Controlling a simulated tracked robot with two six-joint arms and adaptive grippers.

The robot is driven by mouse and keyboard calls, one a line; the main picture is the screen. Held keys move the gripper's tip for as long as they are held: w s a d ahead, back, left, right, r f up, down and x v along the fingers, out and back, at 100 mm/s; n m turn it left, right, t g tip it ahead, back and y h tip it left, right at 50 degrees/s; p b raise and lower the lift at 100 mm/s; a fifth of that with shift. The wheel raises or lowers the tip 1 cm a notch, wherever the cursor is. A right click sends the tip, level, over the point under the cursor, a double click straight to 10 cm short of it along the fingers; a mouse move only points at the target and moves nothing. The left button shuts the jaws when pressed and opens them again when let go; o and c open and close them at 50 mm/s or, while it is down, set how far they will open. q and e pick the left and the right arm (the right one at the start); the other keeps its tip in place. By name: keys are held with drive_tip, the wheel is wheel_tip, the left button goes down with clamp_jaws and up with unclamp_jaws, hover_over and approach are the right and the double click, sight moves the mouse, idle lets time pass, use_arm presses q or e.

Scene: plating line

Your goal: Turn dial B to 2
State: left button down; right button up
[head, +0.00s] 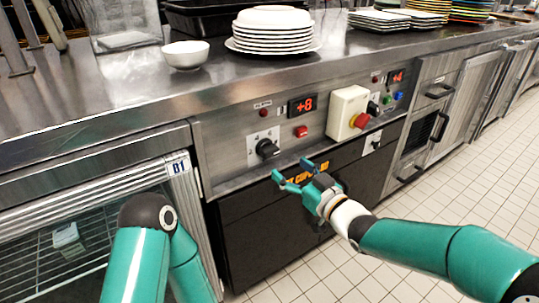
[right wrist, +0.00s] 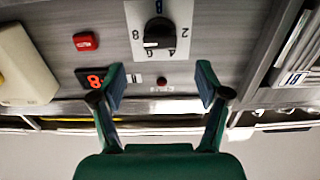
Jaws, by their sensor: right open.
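A black dial (head: 267,148) sits on a light plate on the steel control panel, left of a second black knob (head: 373,108). My left gripper is out of view.
A red display (head: 301,105) reads +8, with a red button (head: 301,131) below it. A cream box (head: 346,108) with a red-and-yellow stop button juts out to the right. Stacked plates (head: 272,32) and a white bowl (head: 185,54) stand on the counter above.

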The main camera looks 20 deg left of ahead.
sight(273, 154)
drive_tip(key=x, duration=0.9)
drive_tip(key=shift+w+a+b, duration=0.1)
drive_tip(key=shift+w+b, duration=0.05)
drive_tip(key=shift+b, duration=0.2)
drive_tip(key=c, duration=1.2)
